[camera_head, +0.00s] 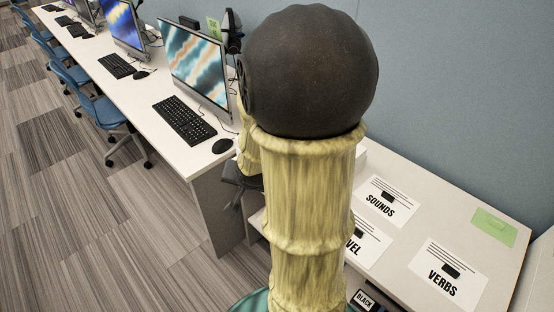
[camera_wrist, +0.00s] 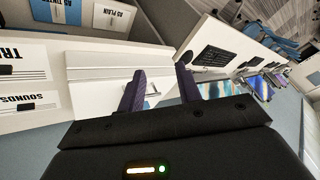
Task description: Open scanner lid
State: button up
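A white boxy object, apparently the scanner (camera_wrist: 98,95), sits below my gripper in the wrist view. Its flat top is crossed by an edge or step, and I cannot tell how far its lid is raised. My gripper (camera_wrist: 160,88) has its two dark purple fingers spread apart, with no object clearly held. The left finger overlaps the right part of the white object; I cannot tell whether they touch. A small pale blue-grey detail shows between the fingers. In the head view my arm covers most of this spot, and only a white corner (camera_head: 361,157) shows beside it.
Cards marked SOUNDS (camera_head: 387,201) and VERBS (camera_head: 449,275) and a green note (camera_head: 494,227) lie on the right table. A long desk with a monitor (camera_head: 197,67), keyboard (camera_head: 184,121) and mouse (camera_head: 222,146) runs left. A blue-grey wall (camera_head: 460,80) stands behind.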

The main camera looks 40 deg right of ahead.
jog(key=s+d+f+m+t+b, duration=0.1)
jog(key=d+f+m+t+b, duration=0.1)
jog(key=d+m+b, duration=0.2)
jog(key=s+d+f+m+t+h+b, duration=0.1)
jog(key=s+d+f+m+t+b, duration=0.1)
jog(key=d+m, duration=0.5)
jog(key=s+d+f+m+t+b, duration=0.1)
jog(key=d+f+m+t+b, duration=0.1)
jog(key=d+m+t+b, duration=0.2)
jog(key=shift+s+d+m+h+b, duration=0.35)
jog(key=shift+d+m+b, duration=0.5)
jog(key=shift+m+b, duration=0.4)
jog(key=shift+w+r+p, duration=0.1)
jog(key=shift+w+p, duration=0.05)
jog(key=shift+p, duration=0.15)
jog(key=p+x, duration=0.5)
jog(key=x, duration=1.2)
jog(key=shift+w+d, duration=0.1)
jog(key=shift+w, duration=0.1)
